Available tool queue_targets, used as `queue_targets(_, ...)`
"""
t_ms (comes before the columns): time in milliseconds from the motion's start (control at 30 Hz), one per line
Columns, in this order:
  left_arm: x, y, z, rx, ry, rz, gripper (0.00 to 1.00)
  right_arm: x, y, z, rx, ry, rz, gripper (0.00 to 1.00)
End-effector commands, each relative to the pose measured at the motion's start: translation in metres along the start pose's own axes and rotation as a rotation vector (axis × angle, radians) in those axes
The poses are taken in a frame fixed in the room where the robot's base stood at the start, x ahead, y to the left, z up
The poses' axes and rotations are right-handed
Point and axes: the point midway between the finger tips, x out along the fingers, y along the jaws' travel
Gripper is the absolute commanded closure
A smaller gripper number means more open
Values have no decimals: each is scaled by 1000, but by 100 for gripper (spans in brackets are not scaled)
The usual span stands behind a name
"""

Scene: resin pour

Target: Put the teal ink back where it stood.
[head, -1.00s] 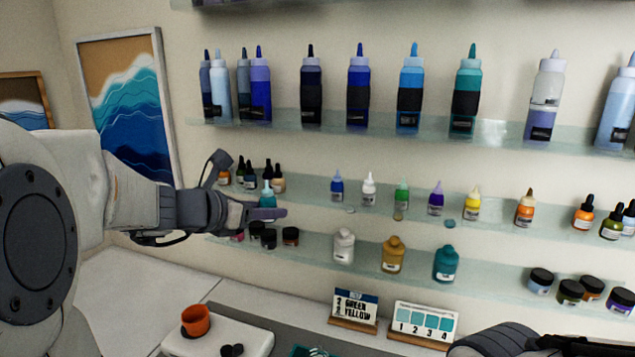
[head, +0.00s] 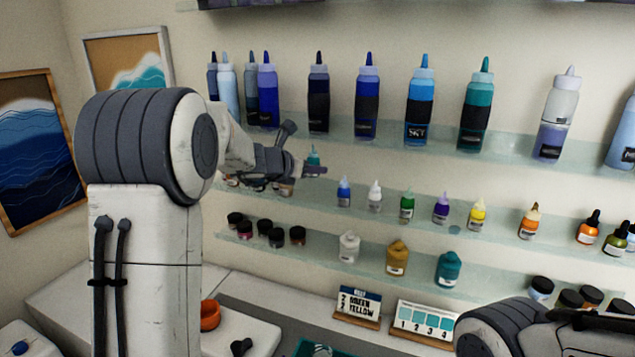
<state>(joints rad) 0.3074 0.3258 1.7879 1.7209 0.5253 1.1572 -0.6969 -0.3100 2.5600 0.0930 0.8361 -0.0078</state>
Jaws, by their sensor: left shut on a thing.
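The teal ink (head: 313,156) is a small bottle with a pale teal tip, held in my left gripper (head: 310,170). The gripper is shut on it, in front of the wall between the top and middle shelves, left of the blue ink bottle (head: 344,192). The fingers hide the bottle's lower part. A small teal disc (head: 454,229) lies on the middle shelf (head: 380,208), in front of the gap between the purple ink (head: 441,208) and the yellow ink (head: 477,215). My right arm shows at the bottom right; its gripper is out of sight.
White (head: 375,196) and green (head: 407,206) inks share the middle shelf. Tall squeeze bottles fill the top shelf. A teal jar (head: 448,269) and several dark pots stand lower. An orange cup (head: 210,315) and two cards (head: 358,306) are on the counter below.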

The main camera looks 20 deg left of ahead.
Motion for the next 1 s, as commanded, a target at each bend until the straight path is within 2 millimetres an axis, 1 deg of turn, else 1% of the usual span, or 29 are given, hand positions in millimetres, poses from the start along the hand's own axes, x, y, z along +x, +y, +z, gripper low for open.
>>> queue_targets(33, 8, 1, 7, 0, 2, -3, 100, -10, -1, 0, -1, 0, 0, 100)
queue_targets(100, 13, 1, -10, -4, 4, -2, 100, -3, 0, 0, -1, 1, 0, 100)
queue_targets(133, 14, 1, -14, -4, 4, -2, 100, -3, 0, 0, -1, 0, 0, 100)
queue_targets(367, 21, 1, -31, -2, 2, -2, 100, -3, 0, 0, 0, 0, 0, 100)
queue_targets(533, 31, 1, -56, -4, 4, -2, 100, -7, 0, 0, -1, 0, 0, 100)
queue_targets(600, 34, 2, -56, -3, 2, -1, 100, -16, -1, -1, -1, 0, 0, 100)
queue_targets(667, 36, 2, -58, -1, 2, -1, 100, -18, -1, -1, 0, 0, 0, 100)
queue_targets(1000, 38, 2, -63, 0, -1, 0, 100, -12, -1, -1, 0, 0, 0, 100)
